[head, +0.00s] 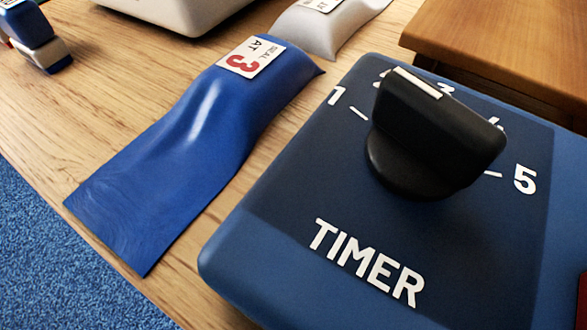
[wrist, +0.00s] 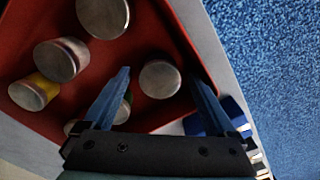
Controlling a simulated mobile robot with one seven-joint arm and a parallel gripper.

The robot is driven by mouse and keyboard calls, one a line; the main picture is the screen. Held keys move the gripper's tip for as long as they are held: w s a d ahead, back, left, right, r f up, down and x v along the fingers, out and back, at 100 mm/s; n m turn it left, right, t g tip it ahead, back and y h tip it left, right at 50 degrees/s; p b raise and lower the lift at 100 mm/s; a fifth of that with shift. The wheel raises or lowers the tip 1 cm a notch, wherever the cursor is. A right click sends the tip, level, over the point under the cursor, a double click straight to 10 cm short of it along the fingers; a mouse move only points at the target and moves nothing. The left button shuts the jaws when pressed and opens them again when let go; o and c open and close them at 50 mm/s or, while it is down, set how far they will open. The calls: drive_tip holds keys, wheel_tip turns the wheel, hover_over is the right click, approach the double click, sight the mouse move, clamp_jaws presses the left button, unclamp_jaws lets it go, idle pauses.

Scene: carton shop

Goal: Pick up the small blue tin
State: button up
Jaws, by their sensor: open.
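My gripper (wrist: 160,77) shows in the wrist view with its two blue fingers apart and nothing clamped. A round tin with a grey metal lid (wrist: 160,79) appears between the fingertips, seen from above. Its side colour is hidden, so I cannot tell whether it is the small blue tin. I cannot tell how far below the fingers it is. It stands in a red tray (wrist: 150,22) with other lidded tins. My gripper is not in the head view, and no tin shows there.
A large-lidded tin (wrist: 103,16), a grey-lidded tin (wrist: 62,60) and a yellow-sided tin (wrist: 34,91) stand left in the tray. Something green is partly behind the left finger. The head view shows a blue timer (head: 280,240) and a blue pouch (head: 180,150) on wood.

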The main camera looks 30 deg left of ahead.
drive_tip(key=shift+r, duration=0.1)
clamp_jaws()
idle(0.4)
